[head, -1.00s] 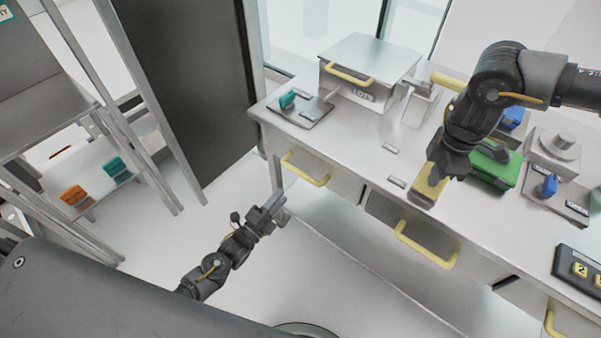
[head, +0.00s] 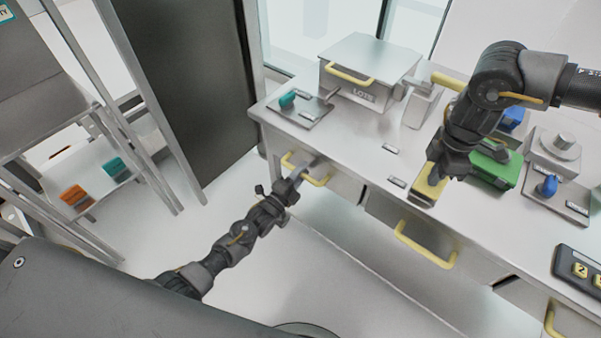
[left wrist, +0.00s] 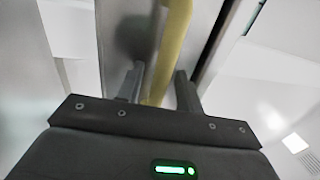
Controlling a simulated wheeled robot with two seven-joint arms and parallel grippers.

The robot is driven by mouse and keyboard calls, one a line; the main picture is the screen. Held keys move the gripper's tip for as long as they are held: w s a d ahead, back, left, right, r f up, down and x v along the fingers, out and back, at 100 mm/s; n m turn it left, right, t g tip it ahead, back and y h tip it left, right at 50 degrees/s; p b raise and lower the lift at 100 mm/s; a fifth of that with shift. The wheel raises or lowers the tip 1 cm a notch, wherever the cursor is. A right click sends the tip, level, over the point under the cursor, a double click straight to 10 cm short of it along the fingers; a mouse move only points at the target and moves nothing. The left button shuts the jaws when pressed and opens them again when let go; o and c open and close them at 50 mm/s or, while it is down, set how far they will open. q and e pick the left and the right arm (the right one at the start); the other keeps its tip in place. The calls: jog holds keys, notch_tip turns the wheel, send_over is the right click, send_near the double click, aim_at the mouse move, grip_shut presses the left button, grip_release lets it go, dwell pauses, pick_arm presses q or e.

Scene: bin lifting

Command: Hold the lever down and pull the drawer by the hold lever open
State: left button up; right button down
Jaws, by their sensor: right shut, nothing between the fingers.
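The yellow hold lever (head: 424,187) sits on the counter near its front edge. My right gripper (head: 437,172) is shut and empty, with its tips down at the lever; exact contact is partly hidden. My left gripper (head: 312,168) is at the left drawer's yellow handle (head: 293,164). In the left wrist view, my left gripper (left wrist: 158,85) is open, and the yellow handle (left wrist: 172,45) runs between its spread fingers. The left drawer (head: 343,184) looks shut. The middle drawer's yellow handle (head: 427,246) is below the lever, with no gripper on it.
A lidded metal bin (head: 365,65) and a teal-knobbed plate (head: 306,108) stand on the counter's left. A green box (head: 495,168), a blue knob (head: 547,186) and a numbered button panel (head: 580,268) are to the right. The floor before the drawers is clear.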

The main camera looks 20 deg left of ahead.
pick_arm(q)
grip_shut()
jog(key=r+v, duration=0.1)
jog(key=v, duration=0.5)
jog(key=shift+s, duration=0.1)
grip_release()
jog(key=v, duration=1.2)
